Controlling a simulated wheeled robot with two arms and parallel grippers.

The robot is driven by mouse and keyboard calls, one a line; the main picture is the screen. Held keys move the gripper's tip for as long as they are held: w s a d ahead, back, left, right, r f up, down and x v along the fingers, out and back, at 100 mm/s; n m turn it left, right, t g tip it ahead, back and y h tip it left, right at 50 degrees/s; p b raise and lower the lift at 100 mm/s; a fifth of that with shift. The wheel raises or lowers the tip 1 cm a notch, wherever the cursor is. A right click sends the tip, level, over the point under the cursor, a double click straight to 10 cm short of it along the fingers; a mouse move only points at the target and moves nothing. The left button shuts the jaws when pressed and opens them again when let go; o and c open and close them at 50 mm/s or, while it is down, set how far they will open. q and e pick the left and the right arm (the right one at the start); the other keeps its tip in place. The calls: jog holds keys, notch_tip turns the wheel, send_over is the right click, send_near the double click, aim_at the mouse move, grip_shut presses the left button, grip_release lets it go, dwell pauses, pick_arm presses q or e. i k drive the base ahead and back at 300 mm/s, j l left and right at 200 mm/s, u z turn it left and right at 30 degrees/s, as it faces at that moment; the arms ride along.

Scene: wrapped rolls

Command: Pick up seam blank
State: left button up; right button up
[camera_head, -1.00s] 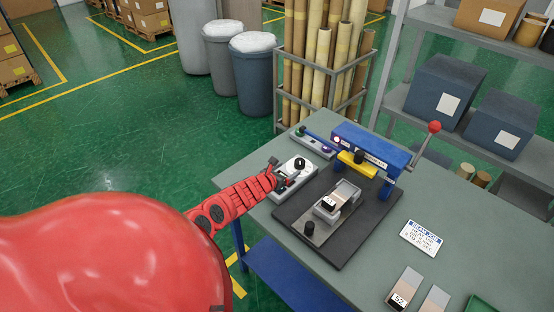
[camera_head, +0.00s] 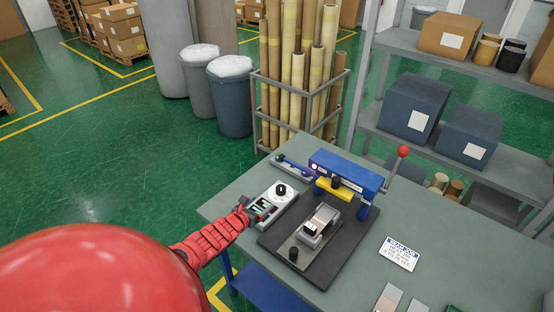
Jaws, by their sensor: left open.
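Flat grey-and-tan blanks lie on the bench (camera_head: 340,282) at the bottom edge of the picture, one blank (camera_head: 388,298) and, to its right, a second blank (camera_head: 418,306), both partly cut off. My left gripper (camera_head: 254,210) is open and empty at the near left end of the control box (camera_head: 283,203), left of the press and away from the blanks. My right gripper is out of view.
A printed card (camera_head: 400,253) lies on the bench right of the mat. Shelves with boxes (camera_head: 412,105) and a rack of rolls (camera_head: 290,75) stand behind. The bench's right side is mostly clear.

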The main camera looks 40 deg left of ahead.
aim_at(313, 227)
jog(key=k+l, duration=0.1)
jog(key=k, duration=0.4)
jog(key=k+l, duration=0.1)
jog(key=k, duration=0.4)
